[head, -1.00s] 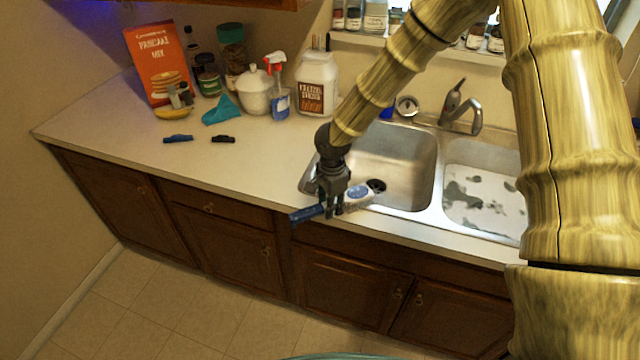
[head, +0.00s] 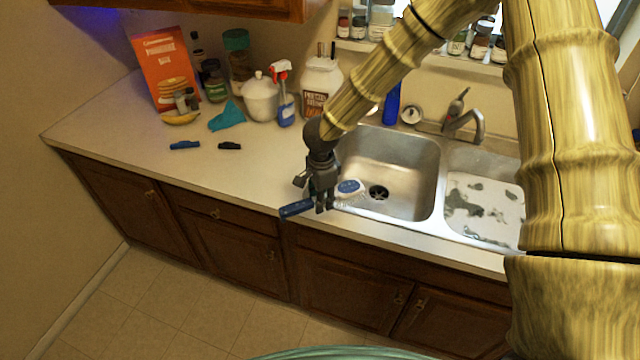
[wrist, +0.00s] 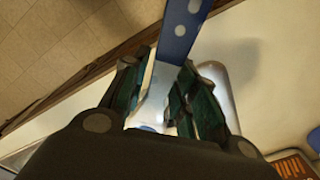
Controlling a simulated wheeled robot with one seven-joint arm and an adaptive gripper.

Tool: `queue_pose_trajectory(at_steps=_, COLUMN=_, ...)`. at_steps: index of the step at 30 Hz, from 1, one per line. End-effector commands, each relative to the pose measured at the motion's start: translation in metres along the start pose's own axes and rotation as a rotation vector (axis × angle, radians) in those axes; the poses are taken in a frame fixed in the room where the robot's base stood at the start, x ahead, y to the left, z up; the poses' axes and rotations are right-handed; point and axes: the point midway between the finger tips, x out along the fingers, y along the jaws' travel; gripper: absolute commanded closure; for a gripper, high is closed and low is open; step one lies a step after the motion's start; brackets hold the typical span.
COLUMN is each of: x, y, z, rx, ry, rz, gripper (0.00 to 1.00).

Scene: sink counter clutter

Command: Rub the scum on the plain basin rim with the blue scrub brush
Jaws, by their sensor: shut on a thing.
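The blue scrub brush (head: 296,208) has a blue handle and a blue-backed head with white bristles (head: 350,187). My gripper (head: 325,205) is shut on its handle, above the front left corner of the plain basin (head: 385,165). The handle points left past the counter's front edge; the head is at the basin side. I cannot tell whether the bristles touch the rim. In the wrist view the blue handle (wrist: 182,30) runs between the fingers of my gripper (wrist: 160,95). I cannot make out scum on the plain rim; the gripper and brush cover part of it.
The right basin (head: 485,205) holds a whitish surface with grey patches. A faucet (head: 465,122) and blue bottle (head: 391,105) stand behind the sink. A spray bottle (head: 284,100), white pot (head: 260,98) and teal cloth (head: 227,117) are at the back left. The front left counter is mostly clear.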

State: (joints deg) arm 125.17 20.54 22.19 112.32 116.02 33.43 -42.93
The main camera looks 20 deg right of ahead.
Motion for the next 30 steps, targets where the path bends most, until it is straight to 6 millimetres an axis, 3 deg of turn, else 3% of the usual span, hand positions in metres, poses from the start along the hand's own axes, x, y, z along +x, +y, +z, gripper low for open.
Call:
queue_pose_trajectory(at_steps=9, x=-0.031, y=0.001, z=-0.002, rx=0.003, ry=-0.001, rz=0.0, gripper=0.94)
queue_pose_trajectory(at_steps=30, x=-0.031, y=0.001, z=-0.001, rx=0.0, ry=0.0, rz=-0.001, gripper=0.94)
